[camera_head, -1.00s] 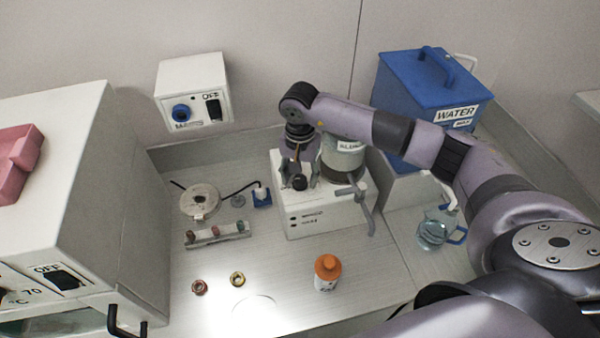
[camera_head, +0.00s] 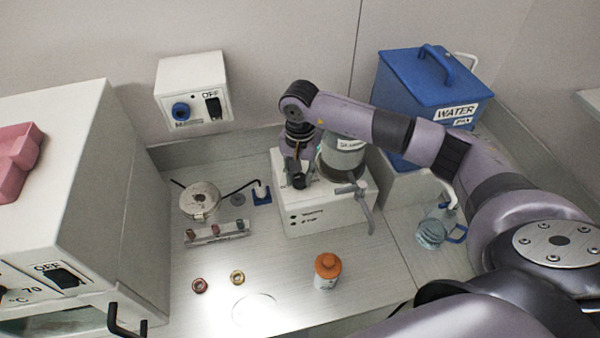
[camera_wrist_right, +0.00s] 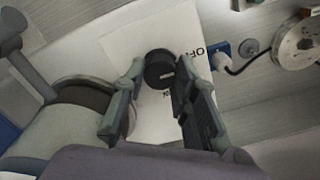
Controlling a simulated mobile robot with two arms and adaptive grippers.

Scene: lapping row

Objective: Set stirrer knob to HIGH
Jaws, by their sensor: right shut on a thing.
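The black stirrer knob (camera_head: 299,181) stands on top of the white stirrer box (camera_head: 330,212). My right gripper (camera_head: 298,172) reaches down from above with its fingers around the knob. In the right wrist view the knob (camera_wrist_right: 158,68) sits between the two fingertips of my right gripper (camera_wrist_right: 160,82), and the gripper is shut on it. A small pale mark shows on the knob's top. Part of an "OF…" label shows beside it; the rest of the lettering is hidden, and I cannot read the setting. My left gripper is out of view.
An orange-capped bottle (camera_head: 327,271), a blue water tank (camera_head: 425,85) and a glass jug (camera_head: 431,233) stand nearby. The front middle of the bench is mostly clear.

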